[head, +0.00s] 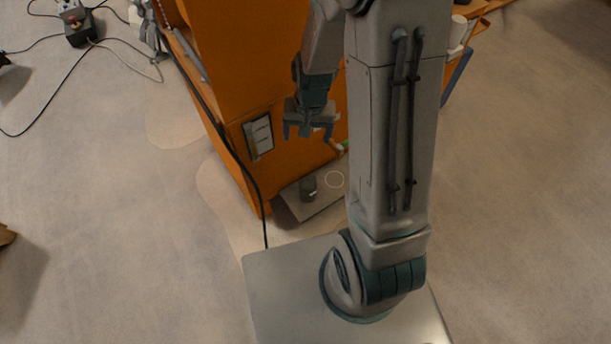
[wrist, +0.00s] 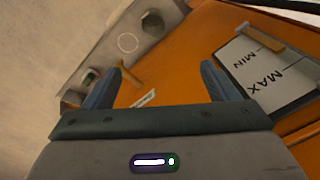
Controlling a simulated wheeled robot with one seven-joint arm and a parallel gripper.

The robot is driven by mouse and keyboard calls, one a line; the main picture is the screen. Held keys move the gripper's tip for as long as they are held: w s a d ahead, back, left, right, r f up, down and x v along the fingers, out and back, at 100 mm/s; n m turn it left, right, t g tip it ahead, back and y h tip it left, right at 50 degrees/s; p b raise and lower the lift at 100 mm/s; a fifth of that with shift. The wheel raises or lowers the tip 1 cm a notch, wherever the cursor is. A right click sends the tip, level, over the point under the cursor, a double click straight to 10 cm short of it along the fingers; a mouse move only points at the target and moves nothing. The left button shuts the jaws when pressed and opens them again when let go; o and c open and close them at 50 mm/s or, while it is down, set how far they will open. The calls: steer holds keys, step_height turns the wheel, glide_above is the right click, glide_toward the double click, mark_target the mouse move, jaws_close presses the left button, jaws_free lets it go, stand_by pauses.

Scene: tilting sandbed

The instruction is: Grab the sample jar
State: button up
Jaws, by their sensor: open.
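The sample jar looks to be the small dark cylinder (head: 308,187) standing upright on a grey ledge (head: 298,207) at the foot of the orange cabinet. In the wrist view, the likely jar (wrist: 152,22) is at the top, beyond my fingertips and near a pale circle marked on the ledge. My gripper (head: 306,132) is open and empty, pointing down in front of the orange cabinet, above the ledge and apart from the jar. Its two fingers (wrist: 162,78) show spread in the wrist view.
The orange cabinet (head: 229,60) stands close by my gripper. A plate marked MIN and MAX (wrist: 262,75) is on its face. A small greenish item (wrist: 90,77) sits at the ledge's other end, near an orange lever. A black cable (head: 237,155) runs down the cabinet's left edge. Open floor lies left.

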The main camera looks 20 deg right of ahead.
steer(key=m, duration=0.2)
glide_above(308, 184)
steer(key=s, duration=0.2)
step_height(308, 184, down, 12)
steer(key=shift+m, duration=0.4)
steer(key=f+b, duration=0.1)
steer(key=f, duration=0.3)
steer(key=f+b, duration=0.1)
steer(key=f, duration=0.7)
steer(key=shift+s+f+b, duration=0.25)
steer(key=shift+b, duration=0.15)
steer(key=shift+a+f+b, duration=0.2)
steer(key=shift+f+b, duration=0.55)
steer(key=shift+f, duration=0.75)
steer(key=shift+a+f+b, duration=0.15)
steer(key=shift+f+b, duration=0.55)
steer(key=shift+f, duration=0.8)
steer(key=shift+r, duration=0.1)
steer(key=c, duration=1.1)
